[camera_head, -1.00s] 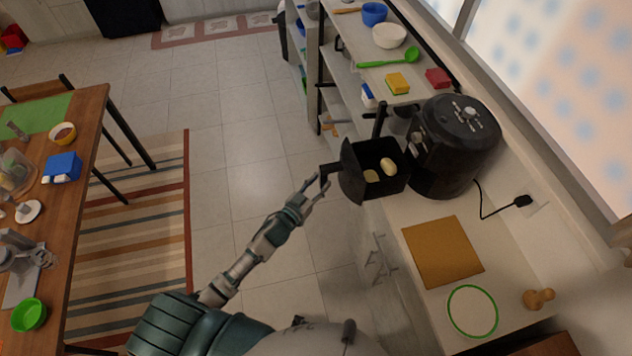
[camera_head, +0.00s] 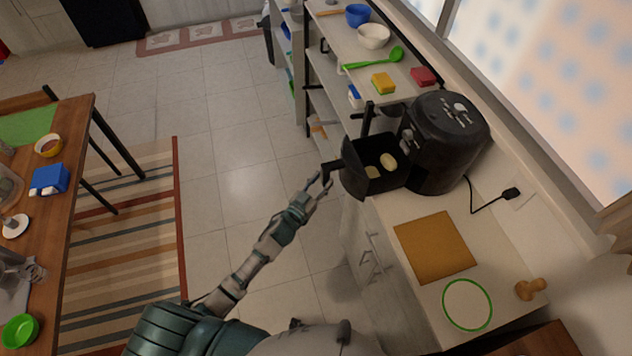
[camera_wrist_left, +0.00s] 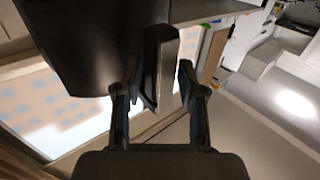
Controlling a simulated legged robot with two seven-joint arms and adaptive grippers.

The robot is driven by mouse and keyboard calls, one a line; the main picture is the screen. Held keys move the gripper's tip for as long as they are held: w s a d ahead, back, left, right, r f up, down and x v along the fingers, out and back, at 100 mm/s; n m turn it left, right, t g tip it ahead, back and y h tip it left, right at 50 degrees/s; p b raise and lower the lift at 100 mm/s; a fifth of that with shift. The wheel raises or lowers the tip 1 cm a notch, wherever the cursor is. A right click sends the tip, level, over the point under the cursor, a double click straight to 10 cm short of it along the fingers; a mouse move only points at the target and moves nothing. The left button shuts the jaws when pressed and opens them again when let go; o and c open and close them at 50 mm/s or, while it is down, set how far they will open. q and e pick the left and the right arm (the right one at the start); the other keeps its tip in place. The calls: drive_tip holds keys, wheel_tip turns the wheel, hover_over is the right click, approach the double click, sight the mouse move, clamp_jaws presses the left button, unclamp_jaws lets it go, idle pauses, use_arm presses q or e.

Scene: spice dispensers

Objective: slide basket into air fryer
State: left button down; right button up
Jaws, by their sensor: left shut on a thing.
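The black air fryer (camera_head: 443,140) stands on the counter against the window wall. Its black basket (camera_head: 352,172) is pulled out to the left and holds pale yellow pieces of food (camera_head: 388,161). My left gripper (camera_head: 322,184) is at the basket's handle, on the left side of the basket. In the left wrist view, the fingers (camera_wrist_left: 160,95) are on the two sides of the dark handle (camera_wrist_left: 162,60), and the dark basket front (camera_wrist_left: 100,45) fills the upper left. How far the basket sits inside the fryer is hard to tell. My right gripper is out of view.
A brown board (camera_head: 435,246), a green-rimmed plate (camera_head: 467,304) and a wooden object (camera_head: 531,289) lie on the counter in front of the fryer. A power cord (camera_head: 490,202) runs to the wall. Sponges (camera_head: 384,83), a green spoon (camera_head: 375,60) and bowls (camera_head: 374,36) are on the shelf behind.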

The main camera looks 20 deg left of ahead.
use_arm(q)
drive_tip(key=shift+w+d+r, duration=0.1)
drive_tip(key=shift+d, duration=0.4)
drive_tip(key=shift+a+f+b, duration=0.2)
drive_tip(key=shift+f+b, duration=0.35)
drive_tip(key=shift+f, duration=0.3)
drive_tip(key=shift+s+f, duration=0.25)
drive_tip(key=shift+f, duration=0.05)
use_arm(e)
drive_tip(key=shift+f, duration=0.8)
use_arm(q)
drive_tip(key=shift+d, duration=0.1)
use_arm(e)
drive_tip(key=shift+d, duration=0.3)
use_arm(q)
drive_tip(key=shift+s, duration=0.1)
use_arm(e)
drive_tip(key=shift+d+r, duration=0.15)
use_arm(q)
drive_tip(key=shift+d, duration=0.1)
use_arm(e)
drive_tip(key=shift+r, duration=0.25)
